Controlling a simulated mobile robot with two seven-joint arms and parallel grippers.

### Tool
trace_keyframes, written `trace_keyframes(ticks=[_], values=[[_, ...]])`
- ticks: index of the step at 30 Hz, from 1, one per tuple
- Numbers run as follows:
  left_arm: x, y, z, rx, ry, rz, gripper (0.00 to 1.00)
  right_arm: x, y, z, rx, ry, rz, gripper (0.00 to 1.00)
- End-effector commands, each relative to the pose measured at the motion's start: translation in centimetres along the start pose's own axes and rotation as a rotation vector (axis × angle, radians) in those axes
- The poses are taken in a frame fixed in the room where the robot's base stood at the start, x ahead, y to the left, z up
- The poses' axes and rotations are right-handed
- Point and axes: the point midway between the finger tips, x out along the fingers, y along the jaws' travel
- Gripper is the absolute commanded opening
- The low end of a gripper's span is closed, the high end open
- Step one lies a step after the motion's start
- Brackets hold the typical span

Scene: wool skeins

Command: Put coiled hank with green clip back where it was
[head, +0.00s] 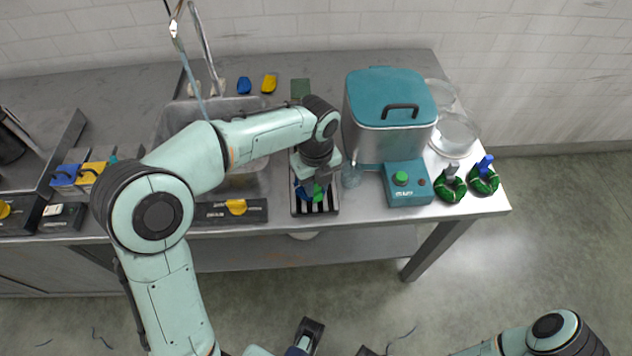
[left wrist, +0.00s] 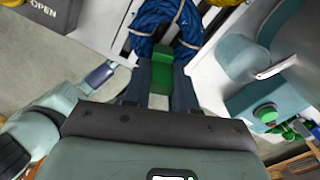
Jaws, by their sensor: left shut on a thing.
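The coiled hank is a dark blue coil with a green clip. In the left wrist view the blue coil (left wrist: 150,22) is at the top, with the green clip (left wrist: 160,65) between my fingers. My left gripper (left wrist: 160,80) is shut on the clip. In the head view my left gripper (head: 317,178) points down over a tray with black and white stripes (head: 316,208). The green clip (head: 319,191) shows below it, with a bit of blue coil (head: 300,191) beside it. My wrist hides most of the hank, and I cannot tell whether it touches the tray.
A steel box with a teal lid (head: 390,88) and a control unit with a green button (head: 405,187) stand right of the tray. Two green coils (head: 452,189) (head: 484,181) lie near the right edge by glass dishes (head: 455,135). A sink (head: 170,125) lies left.

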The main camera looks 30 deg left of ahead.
Motion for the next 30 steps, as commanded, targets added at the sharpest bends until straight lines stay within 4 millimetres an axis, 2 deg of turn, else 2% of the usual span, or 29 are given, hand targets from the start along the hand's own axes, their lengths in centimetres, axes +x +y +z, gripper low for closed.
trace_keyframes(ticks=[4,5,6,7,15,19,23,30], values=[[0.3,0.0,0.0,0.000,0.000,0.000,0.00,0.1,0.0,-0.1,0.000,0.001,0.000,0.54],[0.3,0.0,0.0,0.000,0.000,0.000,0.29,0.1,0.0,-0.1,0.000,0.002,0.000,0.54],[0.3,0.0,0.0,0.000,0.000,0.000,0.42,0.1,0.0,-0.1,0.000,0.002,0.000,0.54],[0.3,0.0,0.0,0.000,0.000,0.000,0.50,0.1,0.0,-0.1,0.000,0.002,0.000,0.54],[0.2,0.0,0.0,0.000,0.000,0.000,0.50,0.1,0.0,-0.1,0.000,0.001,0.000,0.54],[-0.6,-0.1,0.0,0.000,-0.002,-0.003,0.50,-0.1,0.0,0.0,0.000,-0.001,0.000,0.54],[-2.9,-0.1,0.0,0.001,-0.004,-0.006,0.50,-0.5,-0.1,0.2,0.000,-0.006,0.001,0.54],[-8.2,-0.1,0.0,0.000,-0.002,-0.006,0.50,-1.4,-0.2,0.7,0.002,-0.020,0.004,0.54]])
